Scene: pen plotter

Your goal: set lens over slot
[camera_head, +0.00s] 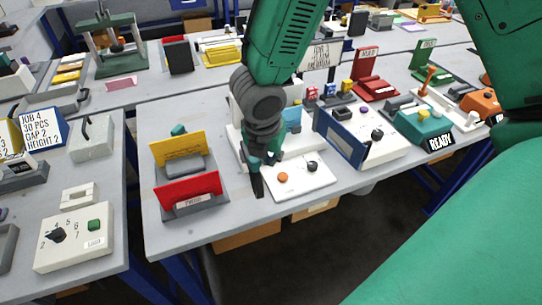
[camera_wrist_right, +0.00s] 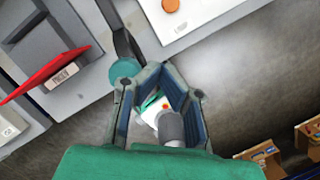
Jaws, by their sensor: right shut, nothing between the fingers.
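My right gripper (camera_head: 257,186) points down, shut and empty, between the red-and-yellow stand and the white control plate (camera_head: 308,184). I cannot make out a lens or a slot for certain. A white machine with a light-blue panel (camera_head: 293,121) stands behind the gripper, which partly hides it. The plate has an orange button (camera_head: 282,177) and a dark knob (camera_head: 312,166). My left gripper is not in view.
The stand has a yellow panel (camera_head: 180,148) and a red panel (camera_head: 190,188). A blue-fronted white box (camera_head: 342,137) stands to the right, with a teal box labelled READY (camera_head: 423,122) beyond. Bare table (camera_head: 228,222) shows along the front edge.

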